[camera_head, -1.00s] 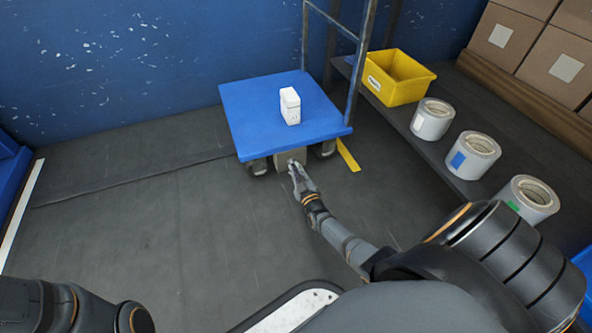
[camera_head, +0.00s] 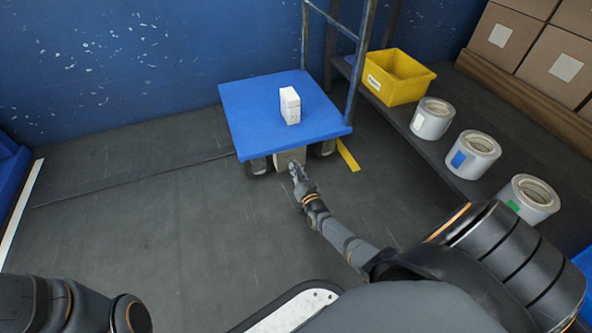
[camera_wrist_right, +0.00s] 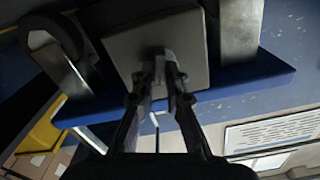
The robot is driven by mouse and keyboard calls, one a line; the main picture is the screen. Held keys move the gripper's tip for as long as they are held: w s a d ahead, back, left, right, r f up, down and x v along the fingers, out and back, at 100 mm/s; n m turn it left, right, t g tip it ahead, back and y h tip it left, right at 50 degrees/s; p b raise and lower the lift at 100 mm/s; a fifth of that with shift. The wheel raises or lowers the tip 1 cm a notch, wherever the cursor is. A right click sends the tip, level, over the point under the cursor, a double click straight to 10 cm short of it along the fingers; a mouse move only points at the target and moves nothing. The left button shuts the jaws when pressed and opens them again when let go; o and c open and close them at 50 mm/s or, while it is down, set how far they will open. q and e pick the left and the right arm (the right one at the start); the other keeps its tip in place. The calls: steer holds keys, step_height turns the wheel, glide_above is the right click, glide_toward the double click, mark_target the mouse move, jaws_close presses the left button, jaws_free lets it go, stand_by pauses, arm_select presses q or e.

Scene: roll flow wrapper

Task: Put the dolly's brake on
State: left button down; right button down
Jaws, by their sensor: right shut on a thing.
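The dolly (camera_head: 262,98) has a blue deck and stands against the blue wall. A grey brake plate (camera_head: 286,158) hangs below its front edge between the casters. In the right wrist view the same plate (camera_wrist_right: 125,47) is a pale square, seen close up. My right gripper (camera_head: 297,167) reaches to the plate from the front. In the right wrist view its fingers (camera_wrist_right: 167,82) are shut on a small pale brake lever (camera_wrist_right: 168,57) in front of the plate. The fingers partly hide the lever, so its exact angle is unclear. My left gripper is out of view.
A white box (camera_head: 290,106) stands on the dolly's deck. At the right, a dark shelf holds a yellow bin (camera_head: 397,76) and white rolls (camera_head: 472,156). A yellow floor mark (camera_head: 347,155) lies beside the dolly. The floor to the left is clear.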

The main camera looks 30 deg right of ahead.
steer(key=shift+f+m, duration=0.1)
steer(key=shift+m, duration=1)
steer(key=c, duration=1.4)
jaws_free()
steer(key=shift+m, duration=0.3)
steer(key=shift+s, duration=0.15)
steer(key=v, duration=1.1)
steer(key=shift+s+a, duration=0.2)
steer(key=shift+s, duration=0.2)
